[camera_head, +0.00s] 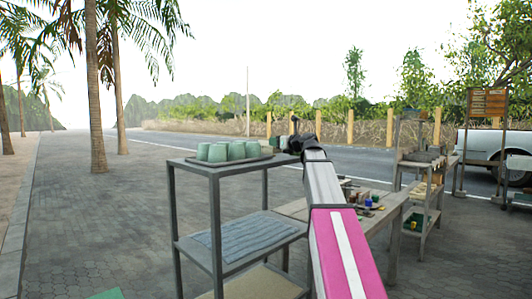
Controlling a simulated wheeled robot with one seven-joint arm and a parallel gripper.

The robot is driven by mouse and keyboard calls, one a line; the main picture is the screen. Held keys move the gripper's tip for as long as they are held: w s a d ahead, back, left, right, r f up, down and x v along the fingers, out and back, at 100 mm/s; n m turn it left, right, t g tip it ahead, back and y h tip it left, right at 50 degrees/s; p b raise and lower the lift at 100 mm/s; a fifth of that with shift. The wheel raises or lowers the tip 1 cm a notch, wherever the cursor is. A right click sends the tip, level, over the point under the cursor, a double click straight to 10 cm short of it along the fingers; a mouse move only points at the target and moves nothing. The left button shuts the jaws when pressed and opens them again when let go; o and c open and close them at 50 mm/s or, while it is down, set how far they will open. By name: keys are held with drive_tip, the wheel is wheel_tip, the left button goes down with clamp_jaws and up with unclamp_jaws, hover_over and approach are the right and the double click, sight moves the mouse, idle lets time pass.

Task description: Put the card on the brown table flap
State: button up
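My arm reaches forward from the bottom of the view, and my gripper (298,144) is a small dark shape at its far end. It is beside the right end of the grey rack's top shelf, near the tray of green cups. I cannot tell whether its fingers are open or shut, or whether anything is in them. I cannot make out a card. A brown wooden table (386,222) stands behind my arm, which hides part of it. I cannot tell which part of it is the flap.
Several green cups (236,151) stand on a dark tray atop the grey metal rack (216,222). Small items (368,202) lie on the table. A wooden shelf (425,195) and white vehicle (492,150) stand right. A green corner (107,294) shows bottom left. Paving at left is clear.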

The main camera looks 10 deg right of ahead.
sight(266, 148)
drive_tip(key=x, duration=0.5)
drive_tip(key=shift+w+f, duration=0.15)
drive_tip(key=shift+f, duration=0.1)
drive_tip(key=shift+c, duration=0.3)
clamp_jaws()
